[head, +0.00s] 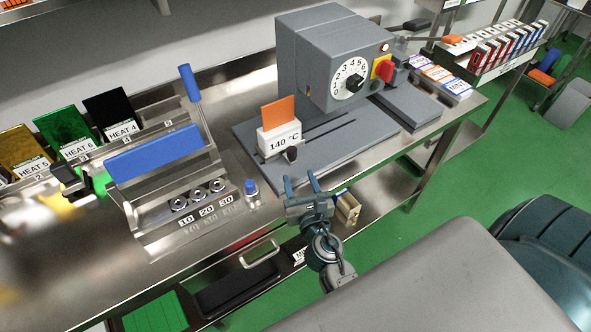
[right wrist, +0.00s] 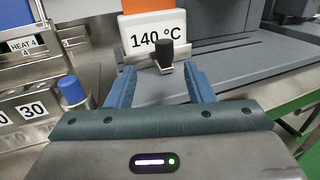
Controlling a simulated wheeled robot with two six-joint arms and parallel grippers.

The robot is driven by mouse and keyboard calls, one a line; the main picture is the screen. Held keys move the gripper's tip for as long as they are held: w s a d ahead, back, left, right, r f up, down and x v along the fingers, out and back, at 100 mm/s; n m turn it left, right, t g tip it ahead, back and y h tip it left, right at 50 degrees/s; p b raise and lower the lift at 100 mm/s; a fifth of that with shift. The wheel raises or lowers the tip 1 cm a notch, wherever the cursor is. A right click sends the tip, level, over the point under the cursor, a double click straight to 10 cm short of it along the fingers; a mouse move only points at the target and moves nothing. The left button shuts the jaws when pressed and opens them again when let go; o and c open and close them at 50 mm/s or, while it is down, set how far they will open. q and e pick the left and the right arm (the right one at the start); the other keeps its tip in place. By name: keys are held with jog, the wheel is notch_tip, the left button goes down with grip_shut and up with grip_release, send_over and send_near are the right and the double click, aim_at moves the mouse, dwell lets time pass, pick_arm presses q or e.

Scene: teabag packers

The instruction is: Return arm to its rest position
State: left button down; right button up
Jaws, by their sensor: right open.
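My right gripper (head: 301,180) is open and empty in the head view, just in front of the grey machine's base plate (head: 245,140). In the right wrist view its two fingers (right wrist: 160,78) stand wide apart with nothing between them. Beyond them is a white block marked 140 °C (head: 280,140) with an orange plate on top and a black knob (head: 290,154) on its front. The knob (right wrist: 164,55) appears between the fingertips in the right wrist view, but the head view shows a gap.
The grey machine (head: 320,60) has a dial and red knob. A blue-handled fixture (head: 155,155) stands left, with a small blue-capped item (head: 251,188) beside it. HEAT plates (head: 65,130) stand far left. A brass block (head: 347,208) is close to my right gripper.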

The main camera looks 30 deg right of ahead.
pick_arm(q)
jog(key=shift+f, duration=0.3)
pick_arm(e)
jog(key=shift+v, duration=0.8)
